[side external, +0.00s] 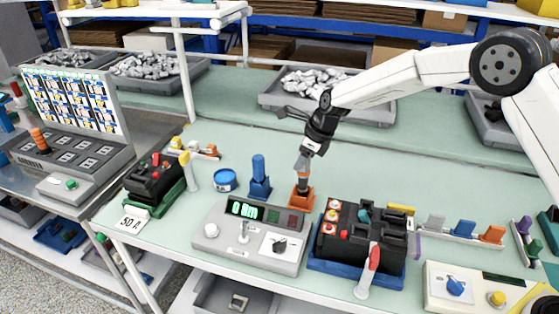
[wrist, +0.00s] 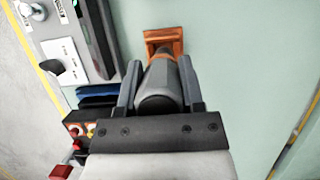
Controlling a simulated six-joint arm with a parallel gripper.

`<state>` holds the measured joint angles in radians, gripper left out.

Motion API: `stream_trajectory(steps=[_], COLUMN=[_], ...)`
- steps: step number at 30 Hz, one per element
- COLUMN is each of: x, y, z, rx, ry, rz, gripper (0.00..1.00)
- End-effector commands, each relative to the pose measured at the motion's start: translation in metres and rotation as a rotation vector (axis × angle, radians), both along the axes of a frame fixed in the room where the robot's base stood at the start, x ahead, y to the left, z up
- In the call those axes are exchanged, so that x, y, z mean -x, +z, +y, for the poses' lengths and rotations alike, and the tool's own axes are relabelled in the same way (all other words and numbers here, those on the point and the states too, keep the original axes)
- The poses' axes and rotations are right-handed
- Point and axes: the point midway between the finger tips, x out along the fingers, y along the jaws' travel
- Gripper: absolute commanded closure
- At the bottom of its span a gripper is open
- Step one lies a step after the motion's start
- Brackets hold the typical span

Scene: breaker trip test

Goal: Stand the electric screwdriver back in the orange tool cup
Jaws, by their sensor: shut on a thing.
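The electric screwdriver (wrist: 160,88) is grey and dark with an orange band, and it shows between my fingers in the wrist view. My gripper (side external: 306,158) is shut on it, with one finger on each side of its body. The orange tool cup (side external: 301,200) stands on the green bench top, and it also shows at the top of the wrist view (wrist: 164,36). In the side view the screwdriver (side external: 302,182) is close to upright below my gripper, with its lower end at the cup's mouth. How deep it sits is hidden.
A blue cup with a blue tool (side external: 259,178) stands just left of the orange cup. A grey test unit (side external: 250,237) with a green display is in front, and a black breaker on a blue base (side external: 358,240) is at front right. Grey bins (side external: 330,108) stand behind.

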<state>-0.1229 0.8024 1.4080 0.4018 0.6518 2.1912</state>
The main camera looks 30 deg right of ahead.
Motion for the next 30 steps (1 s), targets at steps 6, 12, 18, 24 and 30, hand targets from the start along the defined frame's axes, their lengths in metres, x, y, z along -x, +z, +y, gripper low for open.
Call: stream_trajectory(steps=[6,12,18,24,30], x=[0.0,0.0,0.0,-0.001,-0.001], y=[-0.003,-0.007,-0.01,-0.013,-0.017], z=[0.0,0.0,0.0,0.0,0.0], rx=[0.0,-0.001,-0.001,-0.001,-0.001], ry=[0.0,-0.001,-0.001,-0.001,-0.001], rz=[-0.001,0.0,-0.002,-0.002,-0.002], gripper=[1.0,1.0,1.0,1.0,1.0])
